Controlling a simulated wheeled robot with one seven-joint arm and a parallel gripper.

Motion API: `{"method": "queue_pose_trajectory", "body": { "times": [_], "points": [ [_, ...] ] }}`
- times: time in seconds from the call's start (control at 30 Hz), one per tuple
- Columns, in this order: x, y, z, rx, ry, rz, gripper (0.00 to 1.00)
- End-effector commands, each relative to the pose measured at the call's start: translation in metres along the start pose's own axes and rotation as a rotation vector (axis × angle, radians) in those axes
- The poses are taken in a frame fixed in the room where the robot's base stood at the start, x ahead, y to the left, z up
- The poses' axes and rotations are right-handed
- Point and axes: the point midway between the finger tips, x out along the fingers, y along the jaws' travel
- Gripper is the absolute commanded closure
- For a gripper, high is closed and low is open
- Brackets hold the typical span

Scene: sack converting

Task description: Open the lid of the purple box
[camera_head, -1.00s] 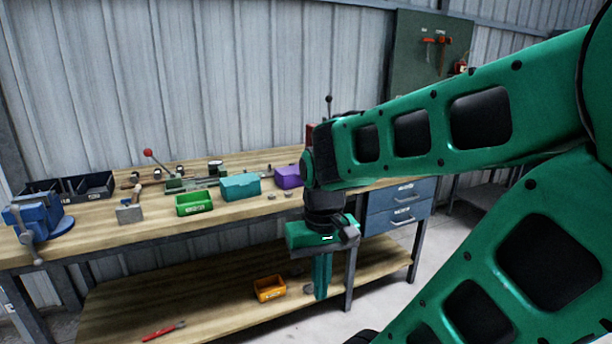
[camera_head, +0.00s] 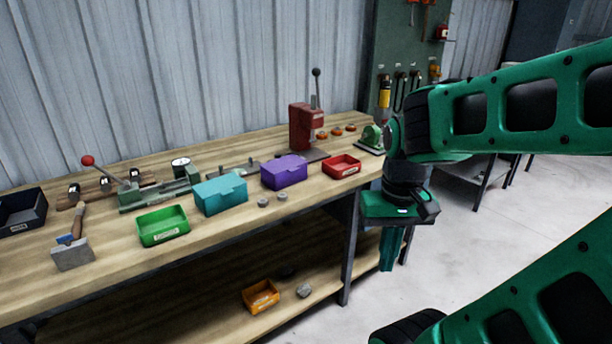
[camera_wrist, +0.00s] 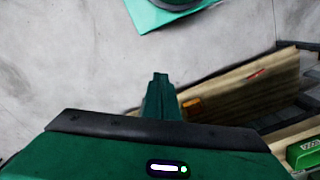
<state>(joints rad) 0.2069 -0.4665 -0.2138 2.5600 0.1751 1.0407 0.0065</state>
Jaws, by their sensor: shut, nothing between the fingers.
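The purple box (camera_head: 284,172) stands on the workbench between the teal box and a red bin in the head view. Its lid looks closed. My gripper (camera_head: 388,268) hangs pointing down in front of the bench's right end, to the right of the purple box and apart from it. In the wrist view my gripper's fingers (camera_wrist: 160,85) are together with nothing between them. The purple box does not show in the wrist view.
On the workbench (camera_head: 110,248) stand a teal box (camera_head: 220,194), a green bin (camera_head: 163,226), a red bin (camera_head: 341,167) and a red press (camera_head: 305,128). Small grey pieces lie before the boxes. An orange bin (camera_head: 261,297) is on the lower shelf.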

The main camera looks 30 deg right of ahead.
Motion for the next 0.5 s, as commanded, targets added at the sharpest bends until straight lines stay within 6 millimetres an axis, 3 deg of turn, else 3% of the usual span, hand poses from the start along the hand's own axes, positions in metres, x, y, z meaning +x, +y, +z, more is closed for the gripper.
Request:
{"method": "queue_pose_trajectory", "body": {
  "times": [0.3, 0.37, 0.5],
  "points": [
    [-0.003, 0.004, 0.004, 0.026, 0.023, -0.01, 1.0],
    [-0.001, 0.004, -0.008, 0.064, 0.041, -0.017, 1.0],
    [0.012, -0.014, -0.055, 0.24, 0.112, -0.07, 1.0]
  ]
}}
